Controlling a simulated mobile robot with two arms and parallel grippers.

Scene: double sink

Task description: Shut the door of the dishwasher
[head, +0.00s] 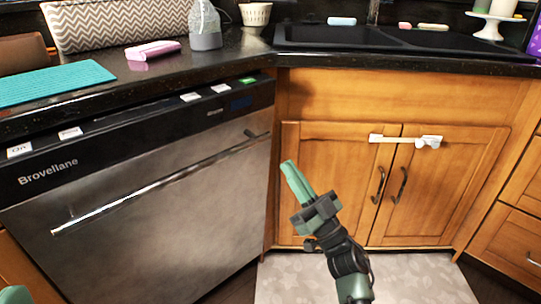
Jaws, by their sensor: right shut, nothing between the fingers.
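The dishwasher (150,215) stands under the counter at the left, with a steel door front, a black control strip (100,152) and a long bar handle (160,184). Its door is upright and close to the cabinet front; a dark band shows under the counter edge, and I cannot tell whether the door is fully flush. My right gripper (289,168) is shut and empty, to the right of the dishwasher and in front of the wooden sink cabinet. Green parts of my left arm show in the bottom left corner, but its gripper is out of view.
The sink cabinet (440,190) has two shut doors with dark handles and a white lock (405,140) across them. The counter above holds a teal mat (50,83), a pink sponge (152,49), a soap bottle (204,25) and a black double sink (340,37). A pale mat (410,280) lies on the floor.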

